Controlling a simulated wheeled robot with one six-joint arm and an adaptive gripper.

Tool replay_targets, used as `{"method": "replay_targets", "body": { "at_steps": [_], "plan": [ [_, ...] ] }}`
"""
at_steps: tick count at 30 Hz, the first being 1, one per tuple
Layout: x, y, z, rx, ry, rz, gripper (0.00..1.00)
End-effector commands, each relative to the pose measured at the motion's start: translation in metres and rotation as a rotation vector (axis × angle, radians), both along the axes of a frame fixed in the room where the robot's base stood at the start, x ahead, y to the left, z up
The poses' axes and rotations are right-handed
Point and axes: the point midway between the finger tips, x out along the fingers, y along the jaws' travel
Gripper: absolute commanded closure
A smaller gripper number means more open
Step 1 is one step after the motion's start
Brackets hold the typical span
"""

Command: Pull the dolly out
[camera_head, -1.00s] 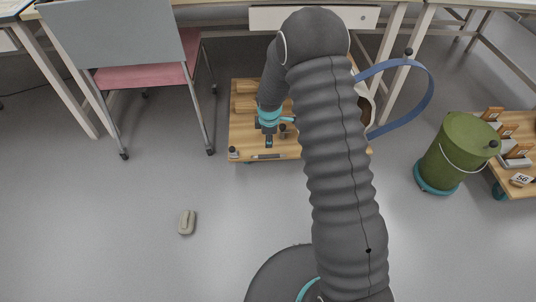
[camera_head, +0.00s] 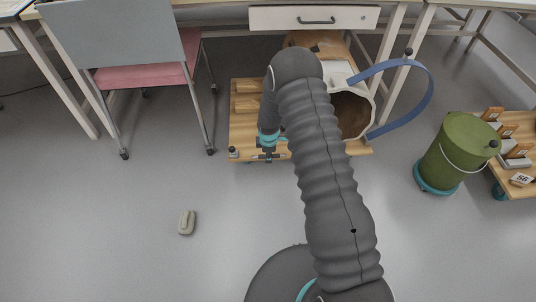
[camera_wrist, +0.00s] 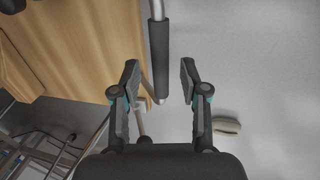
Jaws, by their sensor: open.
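The dolly (camera_head: 240,140) is a wooden platform standing under the table, with a large pale jar (camera_head: 352,112) lying on it, its mouth open to the right. In the wrist view its wooden deck (camera_wrist: 85,40) fills the upper left. A bar with a dark grip (camera_wrist: 160,60) runs down from the top of the wrist view, between my fingers. My gripper (camera_head: 268,154) is at the dolly's front edge. In the wrist view my gripper (camera_wrist: 159,75) is open, one finger on each side of the grip, with gaps visible on both sides.
A chair with a pink seat (camera_head: 140,75) stands left of the dolly. A green bucket (camera_head: 455,150) stands on the right, beside a second wooden platform (camera_head: 515,170). A blue strap (camera_head: 410,120) arches by the jar. A small beige object (camera_head: 187,222) lies on open floor.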

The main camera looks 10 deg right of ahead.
Motion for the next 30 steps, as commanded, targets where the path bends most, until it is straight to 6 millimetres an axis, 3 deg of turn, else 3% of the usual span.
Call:
{"method": "replay_targets", "body": {
  "at_steps": [11,16,17,30],
  "plan": [
    [0.0009,-0.0001,-0.0054,0.0,0.0,0.0,0.56],
    [0.0008,-0.0001,-0.0054,0.0,0.0,0.0,0.96],
    [0.0008,-0.0001,-0.0054,0.0,0.001,0.0,1.0],
    [-0.0016,0.0,-0.0061,0.0,0.003,-0.001,1.0]
  ]
}}
